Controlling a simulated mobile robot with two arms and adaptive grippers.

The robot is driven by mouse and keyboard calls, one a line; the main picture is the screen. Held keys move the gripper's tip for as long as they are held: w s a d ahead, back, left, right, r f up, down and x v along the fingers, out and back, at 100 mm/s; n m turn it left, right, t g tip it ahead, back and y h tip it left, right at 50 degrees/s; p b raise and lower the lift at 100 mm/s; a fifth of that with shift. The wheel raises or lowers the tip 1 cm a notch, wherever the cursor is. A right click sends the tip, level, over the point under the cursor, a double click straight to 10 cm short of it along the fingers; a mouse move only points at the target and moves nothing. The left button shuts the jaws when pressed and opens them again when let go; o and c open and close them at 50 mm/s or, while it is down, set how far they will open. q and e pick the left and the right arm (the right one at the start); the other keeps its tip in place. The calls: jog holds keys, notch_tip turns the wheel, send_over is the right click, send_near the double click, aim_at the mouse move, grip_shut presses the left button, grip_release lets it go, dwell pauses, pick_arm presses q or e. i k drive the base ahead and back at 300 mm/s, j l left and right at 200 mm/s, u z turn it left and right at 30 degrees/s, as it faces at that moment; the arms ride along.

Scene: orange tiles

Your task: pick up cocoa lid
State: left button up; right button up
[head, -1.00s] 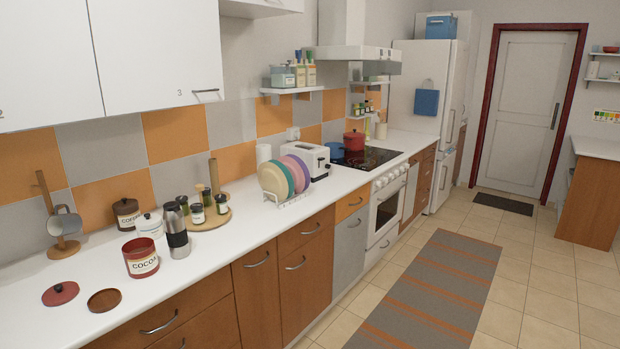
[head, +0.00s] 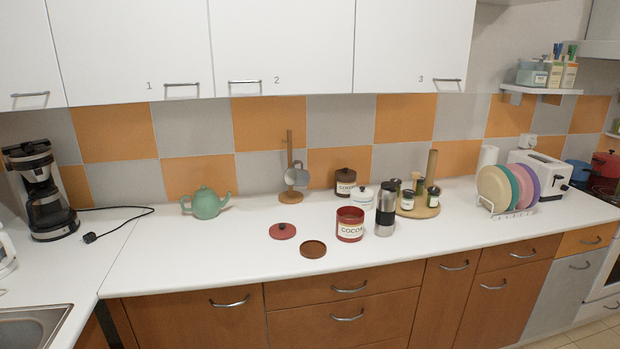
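The red cocoa jar (head: 350,226) stands open on the white counter, its label facing me. A round red lid (head: 283,231) with a small knob lies flat on the counter to the left of the jar and matches its colour. A round brown disc (head: 313,249), a lid or a coaster, lies nearer the counter's front edge, between the red lid and the jar. Neither of my grippers is in the head view.
A steel grinder or flask (head: 386,210) stands right of the jar. Behind are a brown coffee jar (head: 345,182), a white jar (head: 362,196) and a mug tree (head: 290,170). A green teapot (head: 207,203) stands left. The counter (head: 190,255) is clear in front of the teapot.

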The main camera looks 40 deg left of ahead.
aim_at(281, 231)
jog(key=u, duration=1.45)
jog(key=i+j+z, duration=0.25)
jog(key=j+z, duration=0.3)
